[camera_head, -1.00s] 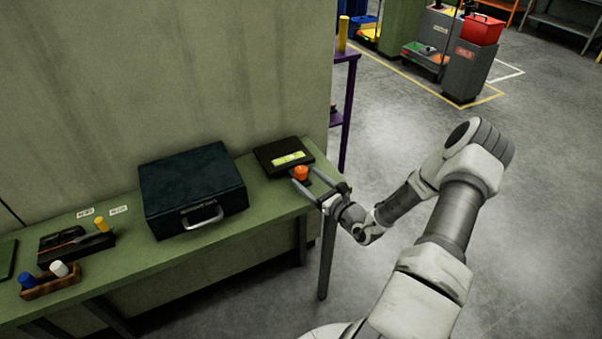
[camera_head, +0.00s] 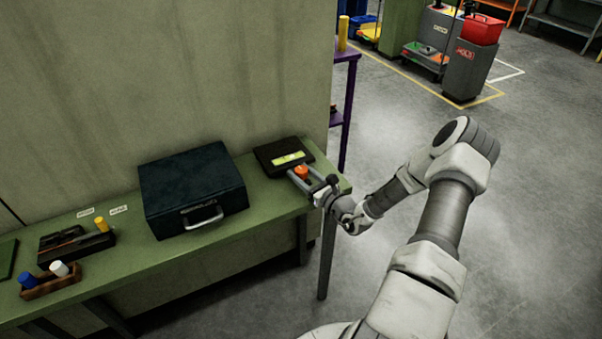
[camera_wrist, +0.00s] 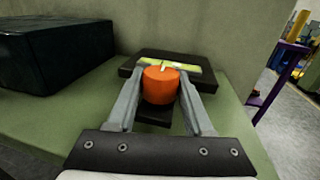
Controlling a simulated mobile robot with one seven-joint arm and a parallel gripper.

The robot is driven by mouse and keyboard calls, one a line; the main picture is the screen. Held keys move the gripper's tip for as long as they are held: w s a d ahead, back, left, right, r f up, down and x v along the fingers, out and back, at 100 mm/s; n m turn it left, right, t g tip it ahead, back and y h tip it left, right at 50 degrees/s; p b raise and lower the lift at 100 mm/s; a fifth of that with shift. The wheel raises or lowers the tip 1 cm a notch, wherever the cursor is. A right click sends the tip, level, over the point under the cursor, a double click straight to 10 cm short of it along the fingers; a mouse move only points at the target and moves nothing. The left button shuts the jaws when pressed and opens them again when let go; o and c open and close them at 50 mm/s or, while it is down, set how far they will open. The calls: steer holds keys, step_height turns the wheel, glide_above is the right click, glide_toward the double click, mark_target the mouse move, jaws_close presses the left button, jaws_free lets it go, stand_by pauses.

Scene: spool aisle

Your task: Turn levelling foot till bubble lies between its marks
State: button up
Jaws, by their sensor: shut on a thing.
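The levelling foot is an orange round knob (camera_wrist: 160,85) at the front of a dark level plate (camera_wrist: 128,66) on the green bench. It also shows in the head view (camera_head: 301,172). A yellow-green bubble vial (camera_wrist: 183,65) lies on the plate behind the knob; in the head view it is a bright strip (camera_head: 287,158). The bubble and its marks are too small to tell apart, and the knob hides part of the vial in the wrist view. My gripper (camera_wrist: 160,88) is shut on the orange knob, one finger on each side.
A dark case (camera_head: 193,190) with a handle stands left of the plate on the green bench (camera_head: 130,262). A tool tray (camera_head: 75,245) and a wooden holder (camera_head: 50,283) are farther left. A purple shelf frame (camera_head: 347,110) stands beyond the bench's right end.

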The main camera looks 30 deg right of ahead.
jaws_close()
